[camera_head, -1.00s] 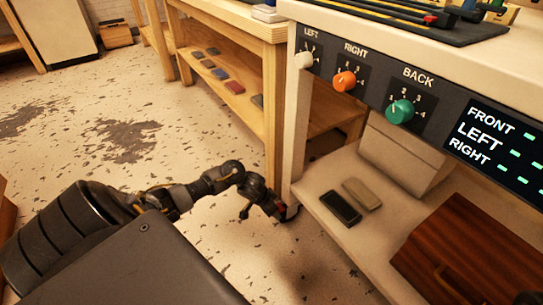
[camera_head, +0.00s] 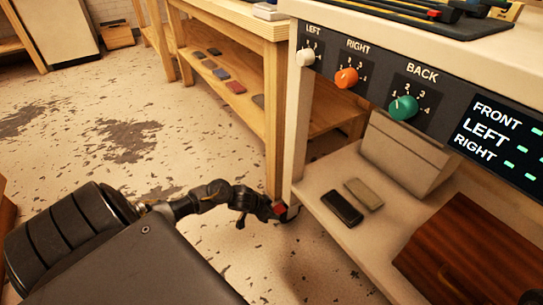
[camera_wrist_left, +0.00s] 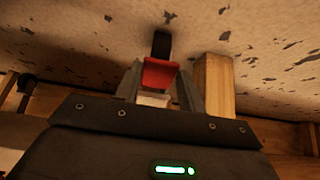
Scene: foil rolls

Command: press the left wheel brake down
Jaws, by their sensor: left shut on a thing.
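The red brake pedal (camera_head: 280,208) shows at the foot of the white bench's left front leg, beside a small dark wheel. In the left wrist view the red pedal (camera_wrist_left: 158,74) sits between the two grey fingers, with the black wheel (camera_wrist_left: 162,43) just beyond it. My left gripper (camera_head: 272,211) is low over the floor at the bench leg and is shut on the pedal. In the left wrist view my left gripper (camera_wrist_left: 160,85) has a finger on each side of it. The pedal's exact tilt is hard to tell. My right gripper is not in view.
The white bench (camera_head: 297,120) has a lower shelf (camera_head: 325,185) with a dark phone-like block (camera_head: 342,207), a grey block (camera_head: 363,193) and a brown wooden box (camera_head: 480,250). A wooden shelf unit (camera_head: 275,150) stands close behind the leg. Open floor (camera_head: 170,150) lies to the left.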

